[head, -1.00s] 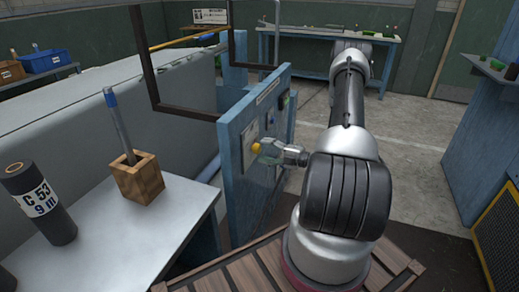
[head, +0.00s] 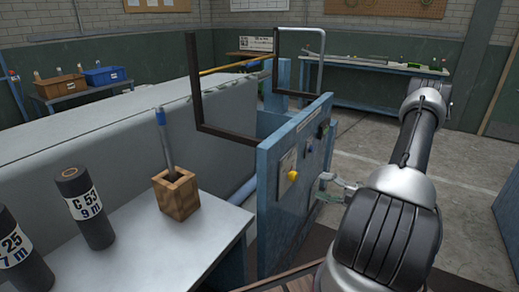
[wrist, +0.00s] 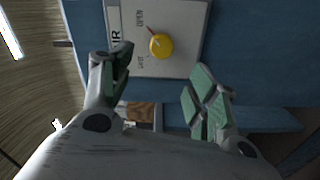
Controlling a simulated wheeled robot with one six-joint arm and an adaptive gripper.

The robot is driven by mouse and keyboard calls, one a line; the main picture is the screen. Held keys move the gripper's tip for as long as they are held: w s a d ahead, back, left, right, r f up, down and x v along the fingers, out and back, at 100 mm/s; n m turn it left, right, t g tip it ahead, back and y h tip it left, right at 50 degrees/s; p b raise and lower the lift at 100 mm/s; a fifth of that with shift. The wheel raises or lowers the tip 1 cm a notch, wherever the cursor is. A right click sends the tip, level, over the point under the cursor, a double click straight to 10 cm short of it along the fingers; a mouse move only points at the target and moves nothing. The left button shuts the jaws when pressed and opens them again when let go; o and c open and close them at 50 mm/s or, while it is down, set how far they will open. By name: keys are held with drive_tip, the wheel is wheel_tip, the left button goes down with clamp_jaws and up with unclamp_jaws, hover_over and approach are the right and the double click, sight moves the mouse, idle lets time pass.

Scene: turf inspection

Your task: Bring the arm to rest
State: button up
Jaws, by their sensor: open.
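My gripper (head: 326,188) is open and empty in the head view, beside the face of a blue panel (head: 268,200). It is apart from the yellow knob (head: 293,176) on that panel. In the wrist view my gripper (wrist: 163,76) has its green-padded fingers spread wide. The yellow knob (wrist: 161,46) shows beyond them on a pale plate (wrist: 186,18) marked OPEN and a second word that looks like SHUT. A small red pointer at the knob's edge points toward OPEN. My arm is stretched forward on the right of the head view.
A grey table (head: 180,245) at the front left bears a wooden block (head: 176,196) holding a blue-capped stick, and black rolls (head: 86,208). Dark bent bars (head: 197,100) rise by the panel. A blue workbench (head: 370,75) stands at the back. Open floor (head: 375,150) lies right of the panel.

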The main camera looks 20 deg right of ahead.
drive_tip(key=s+a+f+n+g+y, duration=0.2)
drive_tip(key=s+a+n+g, duration=0.35)
drive_tip(key=s+n, duration=0.5)
drive_tip(key=s+a+r+n+g+h, duration=0.15)
drive_tip(key=s+r+n+g, duration=0.5)
drive_tip(key=n, duration=0.85)
drive_tip(key=s+r+n+g+h, duration=0.35)
drive_tip(key=r+n+h, duration=0.55)
drive_tip(key=r+n, duration=0.75)
drive_tip(key=a+r+n+t+h, duration=0.2)
drive_tip(key=a+r+n+t, duration=0.3)
drive_tip(key=r, duration=0.7)
drive_tip(key=shift+s+a+n+t, duration=0.3)
drive_tip(key=shift+a+n+t, duration=0.05)
drive_tip(key=shift+a+n, duration=0.8)
